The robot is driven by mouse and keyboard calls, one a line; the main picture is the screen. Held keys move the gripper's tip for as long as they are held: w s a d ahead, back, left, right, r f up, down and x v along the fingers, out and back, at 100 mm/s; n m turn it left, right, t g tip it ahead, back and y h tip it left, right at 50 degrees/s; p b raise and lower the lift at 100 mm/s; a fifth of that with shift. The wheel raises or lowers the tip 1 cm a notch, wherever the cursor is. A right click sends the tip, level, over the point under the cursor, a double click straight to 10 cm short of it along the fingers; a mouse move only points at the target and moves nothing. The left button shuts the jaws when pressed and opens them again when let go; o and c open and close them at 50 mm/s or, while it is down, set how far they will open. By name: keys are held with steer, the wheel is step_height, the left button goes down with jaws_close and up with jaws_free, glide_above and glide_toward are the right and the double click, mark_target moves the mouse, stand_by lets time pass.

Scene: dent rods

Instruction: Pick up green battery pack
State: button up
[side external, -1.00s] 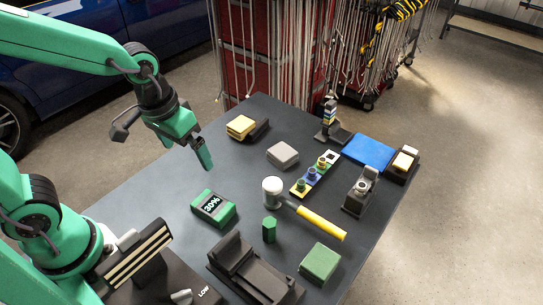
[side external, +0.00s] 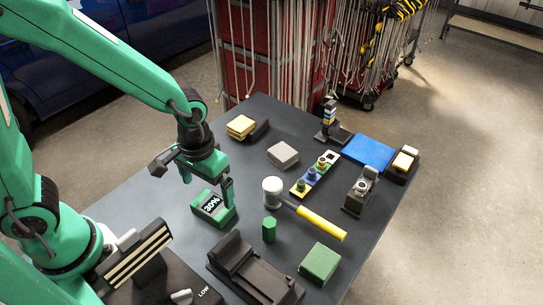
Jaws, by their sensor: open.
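The green battery pack (side external: 212,210), with a dark face reading "30%", lies on the dark table. My gripper (side external: 207,190) is open directly above and at the pack. One finger shows at the pack's far left side and the other at its right edge. I cannot tell whether either finger touches the pack. The gripper body hides a little of the space behind the pack.
A green block (side external: 320,262), a green hexagonal post (side external: 269,229) and a yellow-handled mallet (side external: 308,216) lie to the right. A dark cradle (side external: 250,270) stands in front. A grey block (side external: 283,155) is behind. Table (side external: 150,185) left of the pack is clear.

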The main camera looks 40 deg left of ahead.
mark_target(212, 204)
steer(key=shift+f, duration=0.8)
steer(key=shift+f, duration=0.1)
steer(key=shift+w+d+f, duration=0.1)
steer(key=shift+d+f, duration=0.05)
steer(key=shift+f, duration=2.35)
steer(key=c, duration=1.1)
